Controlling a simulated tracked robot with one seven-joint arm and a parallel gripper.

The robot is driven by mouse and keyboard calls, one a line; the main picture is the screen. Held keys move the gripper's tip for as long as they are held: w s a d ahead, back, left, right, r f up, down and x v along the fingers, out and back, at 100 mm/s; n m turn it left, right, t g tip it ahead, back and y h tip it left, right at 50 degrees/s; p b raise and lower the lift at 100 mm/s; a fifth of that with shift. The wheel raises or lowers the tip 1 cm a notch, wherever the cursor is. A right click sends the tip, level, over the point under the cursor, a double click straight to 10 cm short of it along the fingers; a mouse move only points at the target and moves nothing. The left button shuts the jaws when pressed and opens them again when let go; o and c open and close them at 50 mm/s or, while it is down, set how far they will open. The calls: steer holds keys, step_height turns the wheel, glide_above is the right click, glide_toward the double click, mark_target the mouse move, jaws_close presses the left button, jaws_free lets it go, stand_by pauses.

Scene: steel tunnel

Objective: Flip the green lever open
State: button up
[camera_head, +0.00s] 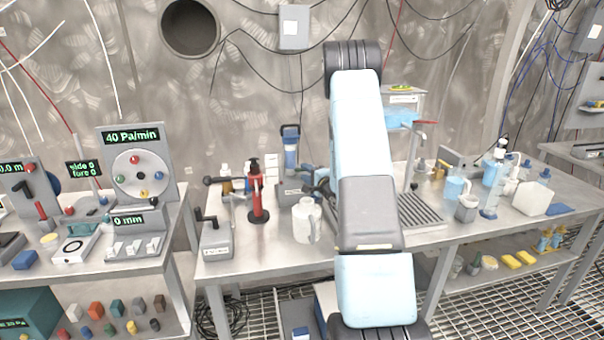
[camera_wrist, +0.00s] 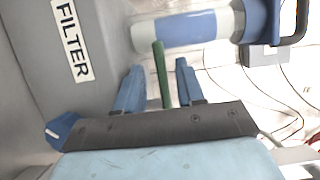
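The green lever (camera_wrist: 162,78) shows in the wrist view as a thin bar beside the filter cylinder (camera_wrist: 188,29). My gripper (camera_wrist: 159,65) is open, with one blue finger on each side of the lever. A gap shows between the lever and each finger. The lever's lower end is hidden behind my gripper's dark body. A grey box labelled FILTER (camera_wrist: 68,40) stands at the left of the wrist view. In the head view the filter unit (camera_head: 291,155) stands on the bench left of my arm. My gripper and the lever are hidden there.
On the bench (camera_head: 270,262) near the filter unit stand a red pump bottle (camera_head: 257,198) and a white jug (camera_head: 305,222). A drain grate (camera_head: 420,211) and a blue-filled tank (camera_head: 400,117) are right of my arm. Cables hang on the wall behind.

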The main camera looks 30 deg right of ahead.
steer(key=shift+w+a, duration=0.1)
steer(key=shift+w, duration=0.75)
jaws_close()
steer(key=shift+f, duration=0.1)
